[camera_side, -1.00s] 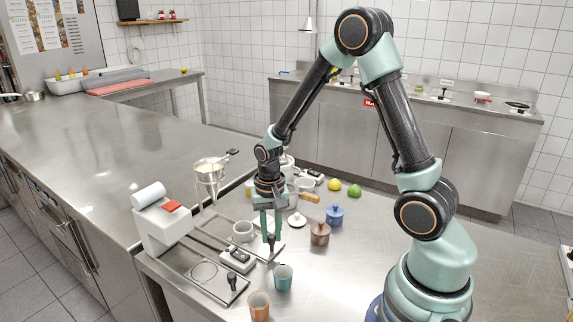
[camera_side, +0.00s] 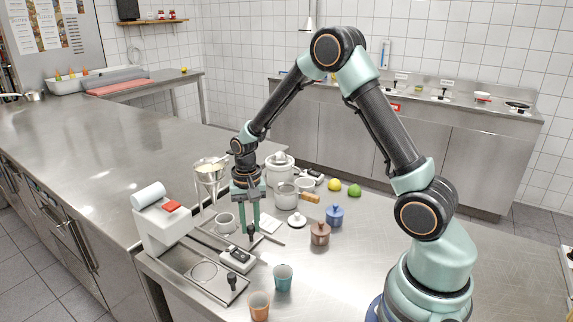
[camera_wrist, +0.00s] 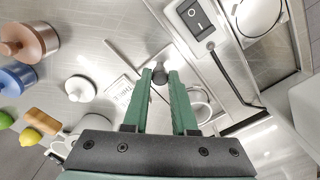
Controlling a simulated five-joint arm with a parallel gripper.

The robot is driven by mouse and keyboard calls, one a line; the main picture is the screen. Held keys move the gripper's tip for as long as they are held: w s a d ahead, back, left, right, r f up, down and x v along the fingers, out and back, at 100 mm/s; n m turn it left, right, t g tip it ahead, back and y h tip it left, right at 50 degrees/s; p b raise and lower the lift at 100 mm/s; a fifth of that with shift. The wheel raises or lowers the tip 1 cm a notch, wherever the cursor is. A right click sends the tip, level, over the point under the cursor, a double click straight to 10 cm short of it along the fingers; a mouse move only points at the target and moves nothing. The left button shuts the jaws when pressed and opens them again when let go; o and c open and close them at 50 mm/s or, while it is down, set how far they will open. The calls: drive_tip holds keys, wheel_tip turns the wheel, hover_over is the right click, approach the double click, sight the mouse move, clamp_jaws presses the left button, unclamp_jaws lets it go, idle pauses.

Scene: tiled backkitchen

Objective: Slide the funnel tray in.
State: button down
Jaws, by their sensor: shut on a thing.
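My gripper (camera_side: 250,229) is shut on the dark knob (camera_wrist: 160,71) of a flat metal tray at the near end of its rails. The knob sits between my green fingertips in the wrist view. A pale mug (camera_side: 226,222) stands on this tray, beyond my fingers; in the wrist view my right finger partly hides the mug (camera_wrist: 201,101). A clear funnel (camera_side: 209,172) stands on a stand behind the mug. Much of the held tray is hidden by my fingers and the mug.
A second tray (camera_side: 207,288) with a round mark and dark knob lies at front left. A switch box (camera_side: 238,258) sits between the trays. A white machine (camera_side: 163,229) stands left. Teal (camera_side: 283,278) and orange (camera_side: 259,306) cups stand in front. A card (camera_side: 271,224) lies right.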

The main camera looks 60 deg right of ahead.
sight(241, 236)
drive_tip(key=shift+w, duration=1.9)
drive_tip(key=c, duration=0.7)
unclamp_jaws()
drive_tip(key=shift+s+r, duration=0.1)
wheel_tip(241, 236, up, 12)
